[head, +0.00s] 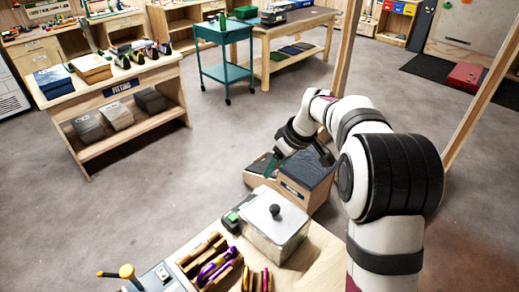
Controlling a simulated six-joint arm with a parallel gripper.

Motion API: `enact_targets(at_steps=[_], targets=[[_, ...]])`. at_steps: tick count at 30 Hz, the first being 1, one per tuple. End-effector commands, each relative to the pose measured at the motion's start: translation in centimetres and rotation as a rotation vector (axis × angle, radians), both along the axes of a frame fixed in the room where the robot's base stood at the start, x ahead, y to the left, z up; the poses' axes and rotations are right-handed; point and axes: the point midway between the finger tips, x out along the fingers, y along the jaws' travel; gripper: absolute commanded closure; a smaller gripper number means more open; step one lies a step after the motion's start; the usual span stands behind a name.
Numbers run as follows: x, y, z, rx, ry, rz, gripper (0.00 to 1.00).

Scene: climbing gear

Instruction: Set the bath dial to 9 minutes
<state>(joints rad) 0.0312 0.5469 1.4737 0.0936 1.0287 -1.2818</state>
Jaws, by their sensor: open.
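A metal box with a flat pale lid and a round black knob, which looks like the bath (278,240), stands on the wooden bench in the lower middle. A dial with minute marks cannot be made out on it from here, so its setting is not readable. My gripper (273,163) hangs in the air above and behind the box, pointing down, with greenish fingertips. It is open, holds nothing visible and is apart from the box.
A small dark device with a green part (233,217) stands left of the box. A wooden divided tray (208,262) with purple gear and a grey unit with a yellow-handled lever (150,280) are further left. A low wooden stand (300,192) is behind the bench.

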Motion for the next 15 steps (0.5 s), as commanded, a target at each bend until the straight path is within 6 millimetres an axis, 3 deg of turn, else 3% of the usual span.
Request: enact_targets(at_steps=[5, 15], targets=[[1.0, 0.8, -2.9, -0.003, -0.003, 0.016, 0.33], [3.4, 3.3, -11.2, -0.002, -0.004, 0.013, 0.33]])
